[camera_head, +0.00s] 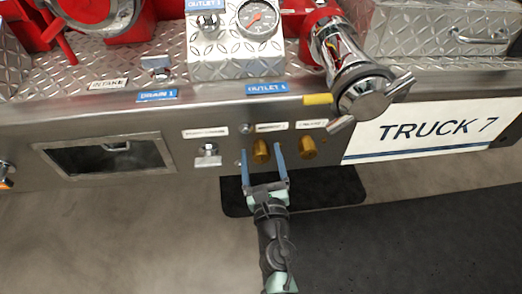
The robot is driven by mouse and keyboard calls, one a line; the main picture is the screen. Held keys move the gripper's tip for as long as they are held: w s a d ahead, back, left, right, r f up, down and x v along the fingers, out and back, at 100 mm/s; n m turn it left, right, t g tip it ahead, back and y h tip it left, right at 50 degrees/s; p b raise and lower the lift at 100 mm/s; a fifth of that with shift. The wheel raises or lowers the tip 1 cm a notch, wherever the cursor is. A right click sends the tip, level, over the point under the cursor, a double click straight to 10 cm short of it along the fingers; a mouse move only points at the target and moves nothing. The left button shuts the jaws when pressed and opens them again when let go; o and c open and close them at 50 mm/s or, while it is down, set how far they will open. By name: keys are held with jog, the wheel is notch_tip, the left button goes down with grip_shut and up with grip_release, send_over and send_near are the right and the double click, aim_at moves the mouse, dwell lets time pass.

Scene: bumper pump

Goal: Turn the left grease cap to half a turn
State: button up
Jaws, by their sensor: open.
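Two brass grease caps sit side by side on the metal bumper's front face. The left grease cap (261,151) is a short round knob under a small white label. The right grease cap (307,148) is alike and has its own label. My gripper (261,158) is open in front of the bumper. Its two blue fingers stand one on each side of the left cap, with the cap showing between their tips. I cannot tell whether either finger touches it. The cap's turn angle cannot be read.
A chrome outlet with handles (362,98) juts out to the upper right. A small chrome fitting (208,155) sits left of the caps. A rectangular recess (108,157) is further left. The TRUCK 7 plate (440,130) is at right. Floor below is open, with dark mats.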

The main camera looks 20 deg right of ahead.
jog(key=shift+w+d, duration=0.15)
jog(key=shift+w, duration=0.35)
grip_shut()
